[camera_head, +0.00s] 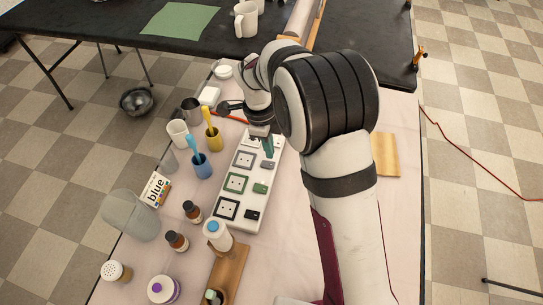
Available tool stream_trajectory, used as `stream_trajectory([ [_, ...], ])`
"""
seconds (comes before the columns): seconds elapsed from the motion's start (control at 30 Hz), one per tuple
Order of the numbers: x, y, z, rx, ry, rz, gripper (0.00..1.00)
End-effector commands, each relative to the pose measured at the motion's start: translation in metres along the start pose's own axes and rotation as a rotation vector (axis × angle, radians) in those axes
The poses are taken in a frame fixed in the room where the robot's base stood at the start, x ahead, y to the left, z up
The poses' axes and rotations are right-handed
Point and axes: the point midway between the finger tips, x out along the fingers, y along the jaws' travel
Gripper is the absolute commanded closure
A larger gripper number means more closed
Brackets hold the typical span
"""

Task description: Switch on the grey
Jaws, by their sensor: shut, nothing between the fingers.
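A white power strip (226,208) lies on the table, with a column of framed sockets and a column of rocker switches to their right. The grey-framed socket (244,159) is above the green-framed one, and the grey switch (267,165) is beside it. The green switch (260,188) and the black switch (252,214) are lower down. My gripper (268,151) is shut and empty, pointing down over the upper end of the strip, just above the grey switch in the picture. I cannot tell whether it touches. It partly hides the topmost switch area. The grey switch's tilt is too small to read.
Left of the strip stand a blue cup (202,168) and a yellow cup (213,141) with brushes, a white mug (178,134) and brown bottles (192,211). A white bottle (217,235) stands by the lower end. The cloth right of the strip is mostly clear.

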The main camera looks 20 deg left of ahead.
Motion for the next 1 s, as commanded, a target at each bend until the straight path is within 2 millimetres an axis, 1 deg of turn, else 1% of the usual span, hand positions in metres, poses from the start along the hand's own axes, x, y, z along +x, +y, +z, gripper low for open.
stream_trajectory([
  [0.03, 0.010, 0.001, -0.001, 0.000, 0.003, 0.004, 1.00],
  [0.1, 0.022, 0.001, -0.001, 0.000, 0.002, 0.003, 1.00],
  [0.2, 0.034, 0.000, 0.000, 0.001, 0.001, 0.001, 1.00],
  [0.3, 0.042, 0.000, 0.000, 0.001, 0.000, 0.001, 1.00],
  [0.67, 0.044, 0.000, 0.000, 0.000, 0.000, 0.000, 1.00],
  [0.77, 0.049, 0.000, -0.002, 0.001, 0.001, 0.001, 1.00],
  [1.0, 0.049, 0.000, -0.001, 0.000, 0.001, 0.001, 1.00],
])
